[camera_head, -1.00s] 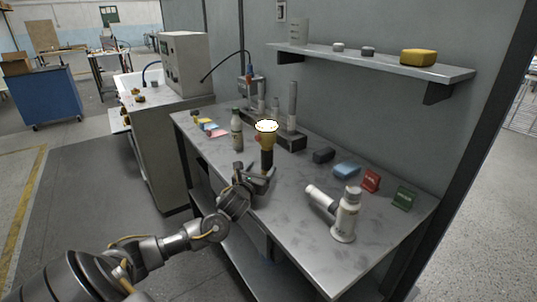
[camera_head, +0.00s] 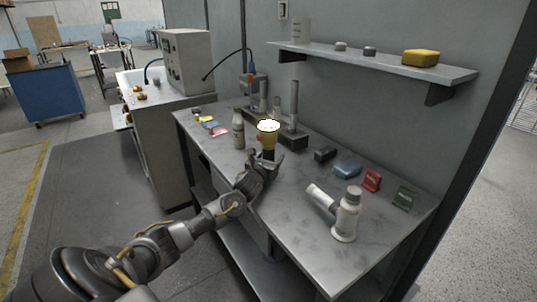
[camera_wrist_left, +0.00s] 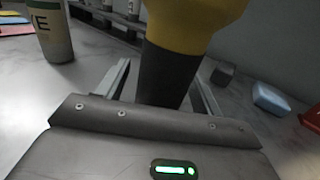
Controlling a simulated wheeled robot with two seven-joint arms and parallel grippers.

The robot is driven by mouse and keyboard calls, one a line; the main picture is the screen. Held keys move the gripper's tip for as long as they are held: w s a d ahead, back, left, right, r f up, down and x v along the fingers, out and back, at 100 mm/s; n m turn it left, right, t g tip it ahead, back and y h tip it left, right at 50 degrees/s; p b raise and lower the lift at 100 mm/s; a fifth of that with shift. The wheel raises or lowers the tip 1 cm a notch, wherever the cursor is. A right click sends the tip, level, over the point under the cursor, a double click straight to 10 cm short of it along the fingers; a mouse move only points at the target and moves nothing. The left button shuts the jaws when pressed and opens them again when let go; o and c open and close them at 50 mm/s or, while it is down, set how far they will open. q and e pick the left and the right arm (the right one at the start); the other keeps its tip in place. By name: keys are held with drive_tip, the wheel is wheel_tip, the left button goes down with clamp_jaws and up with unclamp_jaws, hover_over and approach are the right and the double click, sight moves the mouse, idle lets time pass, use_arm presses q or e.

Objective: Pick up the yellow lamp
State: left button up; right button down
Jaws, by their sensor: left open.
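The yellow lamp (camera_head: 268,137) stands upright on the grey workbench (camera_head: 285,205), with a lit white top, a yellow head and a dark handle. My left gripper (camera_head: 266,160) is open at the lamp's handle. In the left wrist view, the lamp's dark handle (camera_wrist_left: 167,75) sits between the two fingers of my left gripper (camera_wrist_left: 165,80), with the yellow head above. I cannot tell whether the fingers touch the handle. The lower end of the handle is hidden behind the gripper body. My right gripper is not in view.
A bottle (camera_head: 238,131) stands just left of the lamp. A dark block (camera_head: 325,154), a blue sponge (camera_head: 347,169), and red (camera_head: 371,180) and green (camera_head: 404,197) cards lie to the right. A shelf (camera_head: 375,66) hangs above.

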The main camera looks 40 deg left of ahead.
sight(259, 140)
use_arm(q)
drive_tip(key=shift+c, duration=0.2)
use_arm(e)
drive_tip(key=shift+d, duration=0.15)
use_arm(q)
drive_tip(key=shift+c, duration=1.2)
drive_tip(key=c, duration=0.9)
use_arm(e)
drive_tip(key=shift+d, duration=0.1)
